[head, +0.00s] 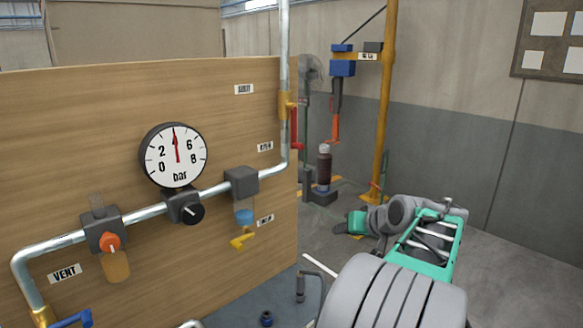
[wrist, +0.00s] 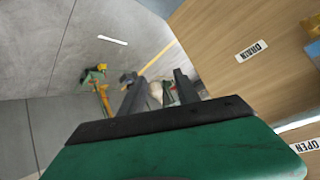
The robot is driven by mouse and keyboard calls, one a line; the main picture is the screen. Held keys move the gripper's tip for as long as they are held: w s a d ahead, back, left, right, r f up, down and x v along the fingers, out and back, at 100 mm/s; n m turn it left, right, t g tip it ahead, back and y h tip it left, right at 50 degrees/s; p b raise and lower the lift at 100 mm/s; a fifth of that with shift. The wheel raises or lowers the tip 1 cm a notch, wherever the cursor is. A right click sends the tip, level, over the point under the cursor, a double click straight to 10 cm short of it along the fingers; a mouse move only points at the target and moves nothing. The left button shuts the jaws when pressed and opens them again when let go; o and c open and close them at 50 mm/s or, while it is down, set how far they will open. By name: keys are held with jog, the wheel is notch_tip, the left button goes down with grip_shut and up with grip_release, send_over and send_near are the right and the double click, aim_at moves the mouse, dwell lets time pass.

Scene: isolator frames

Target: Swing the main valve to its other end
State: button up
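The main valve (head: 287,104) has an orange-yellow body on the vertical pipe at the board's right edge, in the head view. Its red lever (head: 294,128) hangs down along the pipe, towards the lower label (head: 265,147), which reads OPEN in the wrist view (wrist: 306,145). The upper label (head: 244,89) is blurred and seems to read SHUT. My gripper (wrist: 158,80) shows two dark fingers apart with nothing held between them. It is off to the right of the board and lower than the lever, not touching it. The lever cannot be made out in the wrist view.
A gauge (head: 174,156), black knob (head: 192,214), orange knob (head: 110,242), yellow lever (head: 242,238) and blue lever (head: 70,319) are on the board's pipework. A yellow post (head: 385,110) and a hanging tool (head: 342,65) stand behind.

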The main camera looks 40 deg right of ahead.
aim_at(296, 145)
jog(key=w+a+r+n+t+y, duration=0.2)
jog(key=w+a+r+n+t, duration=0.15)
jog(key=r, duration=0.75)
jog(key=w+a+r+n+t+y, duration=0.1)
jog(key=w+a+r+n+t, duration=0.25)
jog(key=r, duration=0.75)
jog(key=shift+m+t, duration=0.6)
jog(key=shift+m, duration=0.2)
jog(key=w, duration=0.2)
jog(key=w+p, duration=0.1)
jog(key=w, duration=0.1)
jog(key=w+p, duration=0.1)
jog(key=w, duration=0.1)
jog(key=shift+w+a, duration=0.3)
jog(key=shift+a, duration=0.05)
jog(key=shift+w, duration=0.4)
grip_shut()
